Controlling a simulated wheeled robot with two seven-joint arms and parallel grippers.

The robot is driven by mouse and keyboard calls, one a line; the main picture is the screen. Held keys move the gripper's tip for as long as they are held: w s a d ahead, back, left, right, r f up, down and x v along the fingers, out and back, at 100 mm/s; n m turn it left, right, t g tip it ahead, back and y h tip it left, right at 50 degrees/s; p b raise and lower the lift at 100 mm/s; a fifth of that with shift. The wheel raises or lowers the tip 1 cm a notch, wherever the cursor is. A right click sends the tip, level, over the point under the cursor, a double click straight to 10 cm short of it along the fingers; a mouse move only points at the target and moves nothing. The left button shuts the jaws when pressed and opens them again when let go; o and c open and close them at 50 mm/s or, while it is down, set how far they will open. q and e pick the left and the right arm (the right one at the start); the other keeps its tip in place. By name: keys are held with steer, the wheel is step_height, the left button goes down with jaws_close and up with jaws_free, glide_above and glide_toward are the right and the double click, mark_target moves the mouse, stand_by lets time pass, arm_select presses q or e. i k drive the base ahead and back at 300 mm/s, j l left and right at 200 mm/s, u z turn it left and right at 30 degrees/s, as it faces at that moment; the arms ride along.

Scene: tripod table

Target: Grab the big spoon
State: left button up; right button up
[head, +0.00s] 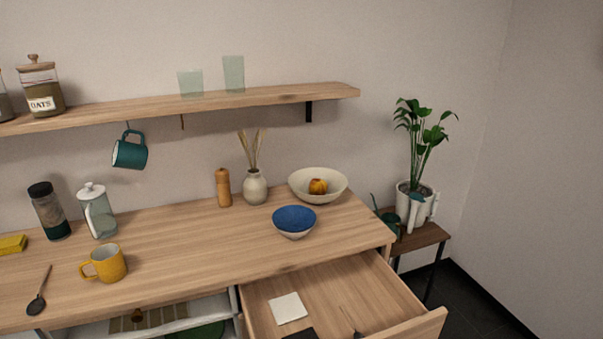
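A dark spoon (37,304) with a long thin handle lies on the left front part of the wooden counter (190,262). Its rounded bowl points toward the front edge and its handle points back. A thin utensil (349,322) lies in the open drawer (352,291), partly cut off by the bottom of the picture; I cannot tell if it is a spoon. Neither of my grippers shows in the head view.
A blue bowl (294,220) is further right. The open drawer juts out at the front right. The counter's middle is clear.

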mark_target(35, 307)
steer(key=u, duration=1.5)
steer(key=i+j+z, duration=0.1)
steer(key=z, duration=0.35)
steer(key=j+z, duration=0.2)
steer(key=z, duration=0.25)
steer(key=i+j+z, duration=0.2)
steer(key=j, duration=0.3)
steer(key=j+z, duration=0.15)
steer(key=j, duration=0.3)
steer(key=i+j+z, duration=0.2)
steer(key=j, duration=0.9)
